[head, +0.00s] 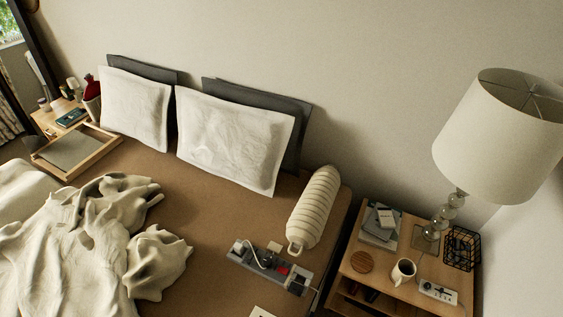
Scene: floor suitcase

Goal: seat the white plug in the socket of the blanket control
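A grey strip-shaped unit (270,268) lies on the brown bed near its right edge. It carries a red part, dark blocks and a looped white cable (252,252); it is too small to tell whether this is the blanket control or where its socket is. A small pale block (274,247) touches or sits just behind the unit; I cannot tell whether it is the white plug. A white box with dark controls (438,292) lies on the right nightstand and may instead be the control. Neither of my grippers is in view.
The bed (215,225) holds a crumpled pale blanket (75,245), pillows (235,140), a ribbed cream roll (315,208) and a wooden tray (100,150). The right nightstand (385,290) holds a mug (403,271), a coaster (362,262), books (379,228), a wire basket (461,248) and a lamp (500,140).

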